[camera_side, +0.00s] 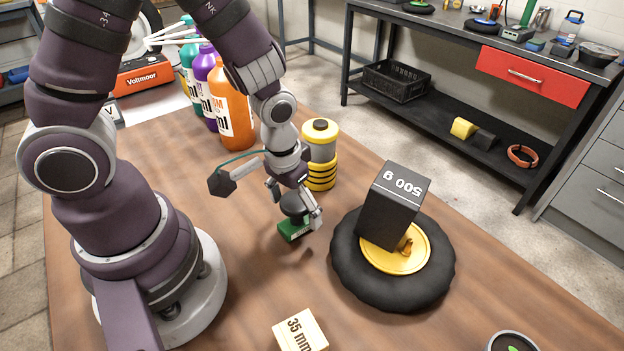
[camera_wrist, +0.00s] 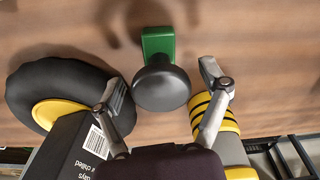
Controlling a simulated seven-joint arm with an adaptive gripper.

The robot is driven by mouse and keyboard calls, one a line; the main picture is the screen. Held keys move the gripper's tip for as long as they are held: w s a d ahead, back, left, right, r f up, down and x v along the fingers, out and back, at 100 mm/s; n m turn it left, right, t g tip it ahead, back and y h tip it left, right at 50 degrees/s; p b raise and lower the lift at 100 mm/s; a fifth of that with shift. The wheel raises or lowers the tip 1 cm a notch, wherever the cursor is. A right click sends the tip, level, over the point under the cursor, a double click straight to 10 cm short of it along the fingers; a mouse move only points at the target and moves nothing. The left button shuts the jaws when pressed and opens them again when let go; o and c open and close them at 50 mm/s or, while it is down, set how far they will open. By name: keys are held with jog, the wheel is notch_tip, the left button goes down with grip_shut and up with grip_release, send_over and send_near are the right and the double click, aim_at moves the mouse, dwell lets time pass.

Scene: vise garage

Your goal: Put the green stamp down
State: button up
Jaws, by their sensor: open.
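The green stamp (camera_side: 292,231) has a green block base and a round dark knob on top. It is upright at the wooden table (camera_side: 215,290), near the middle of the side view; I cannot tell for certain whether its base touches the wood. My gripper (camera_side: 294,203) is above it, pointing down, with its fingers spread. In the wrist view the stamp (camera_wrist: 158,42) shows its knob between the fingers of my gripper (camera_wrist: 163,83), with a gap on each side. Nothing is gripped. The knob hides part of the green base.
A black tyre (camera_side: 390,285) with a yellow hub carries a tilted black 500 g box (camera_side: 391,208) to the right. A yellow-and-grey canister (camera_side: 320,150) stands just behind my gripper. Several bottles (camera_side: 232,110) stand behind. A 35 mm block (camera_side: 299,331) lies in front.

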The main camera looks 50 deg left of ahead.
aim_at(288, 205)
jog(key=r, duration=0.6)
jog(key=s+r, duration=0.1)
jog(key=r, duration=0.2)
jog(key=shift+r, duration=0.4)
jog(key=s+r+t, duration=0.1)
jog(key=r, duration=0.1)
jog(key=s+a+r+m+t, duration=0.1)
jog(key=r, duration=0.2)
jog(key=s+a+r+m+t, duration=0.1)
jog(key=r+t, duration=0.1)
jog(key=shift+r, duration=0.3)
jog(key=shift+c, duration=0.7)
jog(key=shift+s+r, duration=0.1)
jog(key=shift+s, duration=0.05)
jog(key=shift+c, duration=1.4)
